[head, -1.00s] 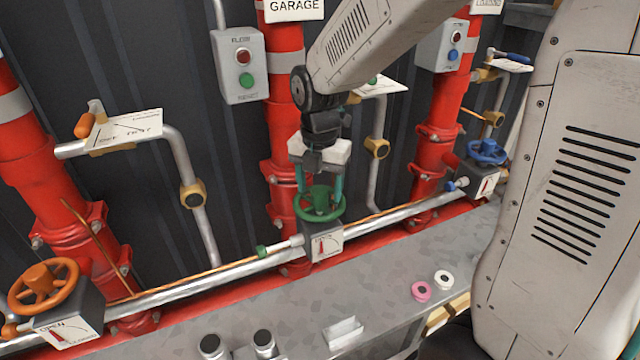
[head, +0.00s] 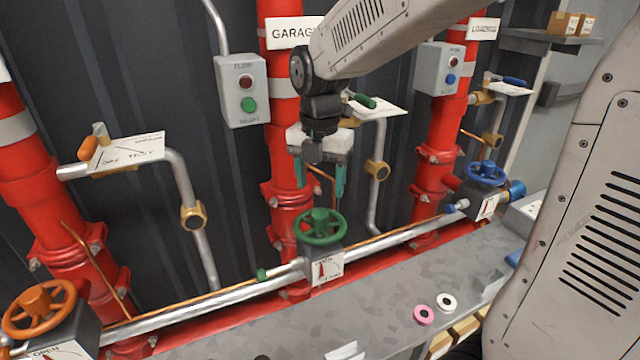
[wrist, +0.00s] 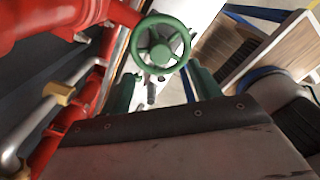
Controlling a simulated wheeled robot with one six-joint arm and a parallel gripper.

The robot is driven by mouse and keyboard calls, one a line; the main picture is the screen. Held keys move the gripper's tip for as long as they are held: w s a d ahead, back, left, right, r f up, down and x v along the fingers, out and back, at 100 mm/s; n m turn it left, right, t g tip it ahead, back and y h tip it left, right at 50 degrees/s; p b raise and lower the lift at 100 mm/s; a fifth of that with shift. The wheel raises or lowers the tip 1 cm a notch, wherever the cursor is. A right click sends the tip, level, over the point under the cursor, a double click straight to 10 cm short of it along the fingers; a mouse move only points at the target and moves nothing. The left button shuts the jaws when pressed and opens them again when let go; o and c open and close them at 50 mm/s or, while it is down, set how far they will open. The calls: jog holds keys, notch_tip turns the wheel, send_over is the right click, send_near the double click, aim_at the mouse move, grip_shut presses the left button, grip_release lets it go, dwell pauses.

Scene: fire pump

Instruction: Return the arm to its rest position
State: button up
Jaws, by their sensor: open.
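My gripper (head: 319,186) hangs from my arm in front of the middle red pipe, its two teal fingers apart with nothing between them. It is above the green handwheel (head: 320,226) and clear of it. In the wrist view the green handwheel (wrist: 161,46) shows beyond the spread fingers (wrist: 165,85). The green wheel sits on a grey valve box with a white dial plate (head: 328,268).
An orange handwheel (head: 38,309) is at lower left and a blue handwheel (head: 487,173) at right. Red pipes, a grey button box (head: 240,91) and lever valves stand behind. A pink ring (head: 424,315) and a white ring (head: 447,302) lie on the grey ledge.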

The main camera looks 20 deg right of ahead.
dwell(0.3)
jog(key=shift+s+m, duration=0.1)
jog(key=shift+m, duration=1)
jog(key=s+m, duration=0.1)
jog(key=m, duration=0.1)
jog(key=s+f+m, duration=0.1)
jog(key=m, duration=0.1)
jog(key=shift+s+d+m+g, duration=0.1)
jog(key=shift+m+g, duration=0.3)
jog(key=s+d+r+m+t, duration=0.1)
jog(key=s+r+m, duration=0.1)
jog(key=s+m, duration=0.7)
jog(key=s+d+r+m+t, duration=0.1)
jog(key=s+r+m, duration=0.1)
jog(key=s+m, duration=0.8)
jog(key=shift+s+d+m, duration=0.3)
jog(key=shift+s+d, duration=0.1)
jog(key=shift+s, duration=0.05)
